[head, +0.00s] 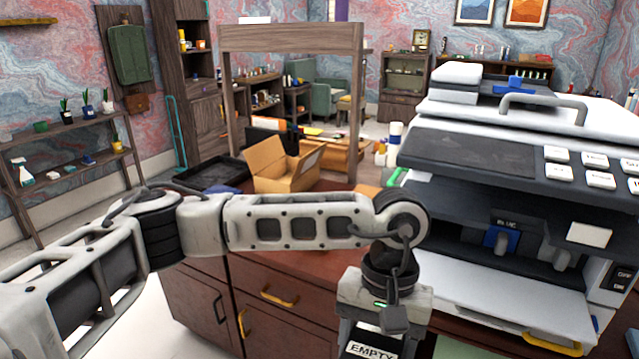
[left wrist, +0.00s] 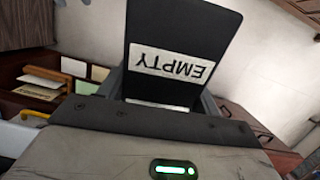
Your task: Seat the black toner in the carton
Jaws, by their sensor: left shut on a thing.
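My left gripper (head: 383,335) is low in the front of the head view, in front of the desk and beside the printer. It is shut on a black toner (head: 362,352) with a white label reading EMPTY. In the left wrist view the black toner (left wrist: 185,45) stands out between the fingers, its label facing the camera. An open cardboard carton (head: 283,172) stands on the desk at the back left, flaps up, well away from the gripper. The inside of the carton is mostly hidden by its walls. My right gripper is not in view.
A large printer (head: 500,190) with its front open fills the right; a blue-handled part (head: 502,238) sits inside, under a BLUE label. A black tray (head: 212,175) lies left of the carton. A wooden frame (head: 290,38) rises behind. My left arm crosses before the desk (head: 270,268).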

